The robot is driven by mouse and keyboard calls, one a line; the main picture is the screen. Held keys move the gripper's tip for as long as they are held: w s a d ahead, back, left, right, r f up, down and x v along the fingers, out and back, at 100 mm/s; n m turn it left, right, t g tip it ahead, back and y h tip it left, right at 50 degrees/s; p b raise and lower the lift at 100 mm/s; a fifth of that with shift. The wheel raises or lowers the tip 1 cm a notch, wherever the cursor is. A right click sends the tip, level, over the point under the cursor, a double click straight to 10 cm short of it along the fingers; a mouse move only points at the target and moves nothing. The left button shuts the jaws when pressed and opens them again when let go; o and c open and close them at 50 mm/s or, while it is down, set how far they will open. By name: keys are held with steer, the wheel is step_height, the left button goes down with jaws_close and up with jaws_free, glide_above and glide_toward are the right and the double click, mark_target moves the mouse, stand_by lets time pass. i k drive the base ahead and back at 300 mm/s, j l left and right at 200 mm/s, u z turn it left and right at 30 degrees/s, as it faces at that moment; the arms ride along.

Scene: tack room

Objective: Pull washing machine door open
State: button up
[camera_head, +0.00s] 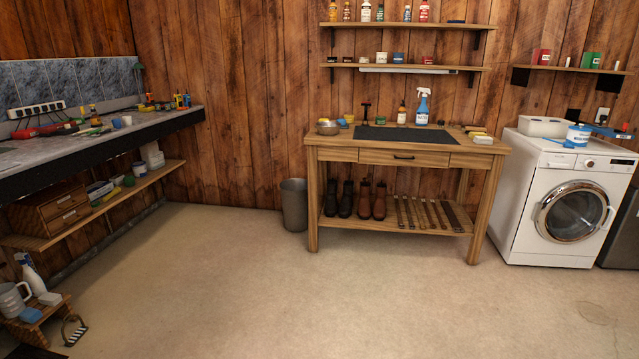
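The white washing machine (533,209) stands at the right against the wooden wall, just right of the wooden workbench. Its round front door (575,214) has a chrome ring and dark glass, and it looks closed. A handle seems to sit on the right side of the ring (609,217). A white box (541,126) and a white-and-blue tub (578,135) are on top of the machine. My gripper is not in view, and no part of my arm shows.
A workbench (330,154) with boots beneath stands left of the machine, with a metal bin (294,206) beside it. A counter (170,121) runs along the left wall. A small step stool (52,311) is at front left. The central floor (330,300) is clear.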

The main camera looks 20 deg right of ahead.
mark_target(541, 212)
steer(key=i+l+z, duration=0.2)
steer(key=l+z, duration=0.2)
steer(key=i+l+z, duration=0.25)
steer(key=z, duration=0.2)
steer(key=i+l+z, duration=0.5)
steer(key=z, duration=0.35)
steer(key=i+z, duration=0.25)
steer(key=i, duration=1.55)
steer(key=i+u, duration=0.1)
steer(key=i, duration=0.5)
steer(key=i+l, duration=0.15)
steer(key=i, duration=0.45)
steer(key=i+l+u, duration=0.15)
steer(key=i, duration=0.45)
steer(key=i+l+u, duration=0.15)
steer(key=i+u, duration=0.25)
steer(key=i+l+u, duration=0.8)
steer(key=i+l, duration=0.1)
steer(key=l, duration=0.15)
steer(key=i+l+u, duration=0.1)
steer(key=l, duration=0.15)
steer(key=k, duration=0.6)
steer(key=k+j, duration=0.15)
steer(key=k, duration=0.45)
